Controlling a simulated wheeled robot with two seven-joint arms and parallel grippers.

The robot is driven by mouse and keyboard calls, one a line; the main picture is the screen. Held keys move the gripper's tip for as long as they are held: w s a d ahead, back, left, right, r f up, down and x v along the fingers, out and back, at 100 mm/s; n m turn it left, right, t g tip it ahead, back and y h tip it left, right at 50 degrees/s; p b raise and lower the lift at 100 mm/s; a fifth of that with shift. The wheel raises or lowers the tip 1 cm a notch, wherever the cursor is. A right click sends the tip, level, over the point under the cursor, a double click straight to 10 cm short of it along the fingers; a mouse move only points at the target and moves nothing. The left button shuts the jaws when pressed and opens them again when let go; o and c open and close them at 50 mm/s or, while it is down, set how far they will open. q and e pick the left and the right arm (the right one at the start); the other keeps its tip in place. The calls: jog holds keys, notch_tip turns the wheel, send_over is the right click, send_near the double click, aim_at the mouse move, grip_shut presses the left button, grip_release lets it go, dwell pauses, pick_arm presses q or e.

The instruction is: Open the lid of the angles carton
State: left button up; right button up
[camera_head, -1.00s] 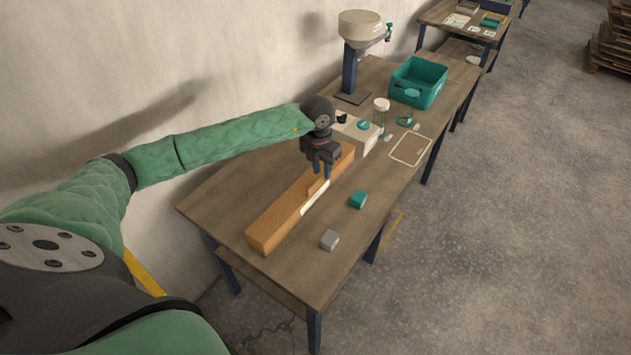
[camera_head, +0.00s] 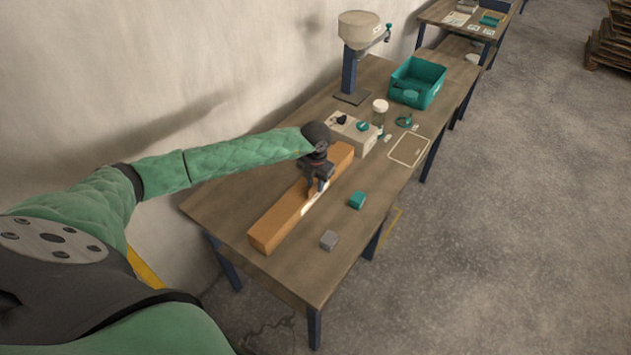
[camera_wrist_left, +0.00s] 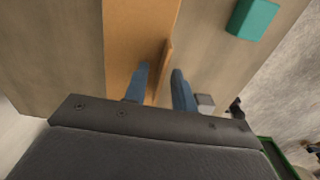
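The angles carton (camera_head: 275,230) is a long brown box lying along the table, with a white strip (camera_head: 309,205) on its right side. My left gripper (camera_head: 317,188) is low over the middle of the carton in the head view and hides part of it. In the left wrist view the carton (camera_wrist_left: 135,35) runs up the picture and a thin brown flap (camera_wrist_left: 166,58) stands at its right edge. The two blue fingers of my left gripper (camera_wrist_left: 160,84) are apart, one on each side of this flap, with a gap visible. My right gripper is out of view.
A teal block (camera_head: 357,200) and a grey block (camera_head: 329,240) lie right of the carton on the table (camera_head: 225,205). Behind it are a beige box (camera_head: 357,143), a jar (camera_head: 379,112), a teal crate (camera_head: 430,88) and a hopper stand (camera_head: 350,75).

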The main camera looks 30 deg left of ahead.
pick_arm(q)
jog(key=shift+f, duration=0.1)
grip_shut()
dwell(1.4)
